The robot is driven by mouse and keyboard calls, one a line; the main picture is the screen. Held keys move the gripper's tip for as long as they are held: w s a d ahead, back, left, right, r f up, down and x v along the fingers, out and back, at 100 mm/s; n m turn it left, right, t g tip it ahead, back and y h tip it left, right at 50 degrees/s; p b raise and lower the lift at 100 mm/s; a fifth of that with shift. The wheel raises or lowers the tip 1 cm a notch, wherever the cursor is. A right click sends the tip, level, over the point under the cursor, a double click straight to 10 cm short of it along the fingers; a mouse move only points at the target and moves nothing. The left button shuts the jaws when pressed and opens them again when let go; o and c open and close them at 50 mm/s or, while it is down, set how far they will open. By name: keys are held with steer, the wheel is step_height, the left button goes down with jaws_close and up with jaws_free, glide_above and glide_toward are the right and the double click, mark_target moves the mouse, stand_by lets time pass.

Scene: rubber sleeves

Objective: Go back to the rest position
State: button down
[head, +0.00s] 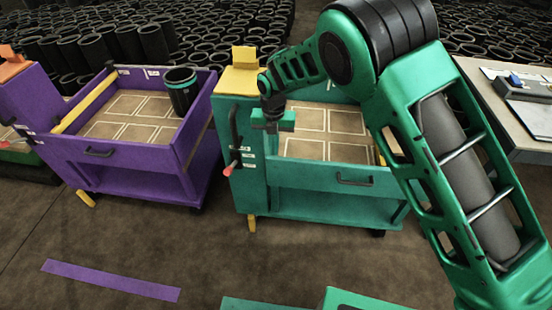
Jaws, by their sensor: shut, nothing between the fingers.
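My gripper (272,124) shows in the head view at the end of my green arm. It points down over the left part of the green cart (320,178), near the cart's upright post. Its fingers are small in the picture and appear closed, with nothing seen between them. My arm reaches in from the right and covers the right part of the green cart. The visible part of the green cart's tray, marked with pale rectangles, is empty.
A purple cart (130,169) stands to the left, with one black sleeve (181,90) in its tray's far right corner. Many black sleeves (215,40) fill the background. A table (500,115) with a device stands at right. The floor in front is clear, with a purple stripe (110,280).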

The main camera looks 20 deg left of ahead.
steer(key=shift+w+a+r, duration=0.1)
steer(key=shift+w+r, duration=0.1)
steer(key=shift+r, duration=0.45)
steer(key=shift+w+r, duration=0.15)
steer(key=shift+r, duration=0.5)
steer(key=d+r+m, duration=0.6)
steer(key=d+m, duration=0.1)
steer(key=d, duration=0.6)
steer(key=d+r+m, duration=0.6)
steer(key=d, duration=0.7)
steer(key=d+r+m, duration=0.6)
steer(key=d+m, duration=0.1)
steer(key=d, duration=0.6)
steer(key=s+d+r+m, duration=0.2)
steer(key=s+d+m, duration=0.4)
steer(key=s+d, duration=0.15)
steer(key=s+d+r+m, duration=0.3)
steer(key=s+d+m, duration=0.35)
steer(key=d, duration=0.25)
steer(key=s+d+f+m, duration=0.1)
steer(key=s+d+m, duration=0.2)
steer(key=s+m, duration=0.3)
steer(key=s+d+f+m, duration=0.1)
steer(key=s+d+m, duration=0.2)
steer(key=s, duration=1)
steer(key=m, duration=0.3)
steer(key=shift+f, duration=0.15)
